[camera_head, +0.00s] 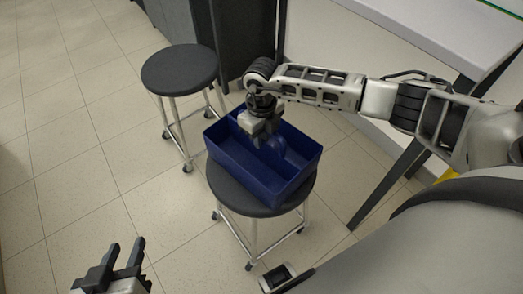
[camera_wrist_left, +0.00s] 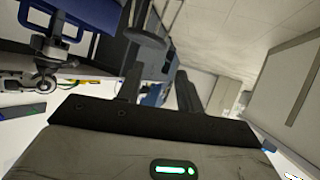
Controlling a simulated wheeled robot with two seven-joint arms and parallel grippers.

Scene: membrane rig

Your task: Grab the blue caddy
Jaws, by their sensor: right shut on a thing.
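The blue caddy (camera_head: 288,188), an open box with a raised middle divider, sits on the seat of the nearer round stool (camera_head: 222,187) in the head view. My right gripper (camera_head: 262,137) reaches down onto the top of the divider and is shut on it. The gripper covers part of the divider, so the exact hold is hidden. My left gripper (camera_head: 122,248) is at the bottom left, well apart from the caddy. Its two fingers stand apart with nothing between them. Its fingers also show in the left wrist view (camera_wrist_left: 158,85).
A second round dark stool (camera_head: 180,69) stands behind and to the left. A dark cabinet (camera_head: 245,35) is at the back. A white table (camera_head: 440,35) with dark legs is at the upper right. The tiled floor on the left is clear.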

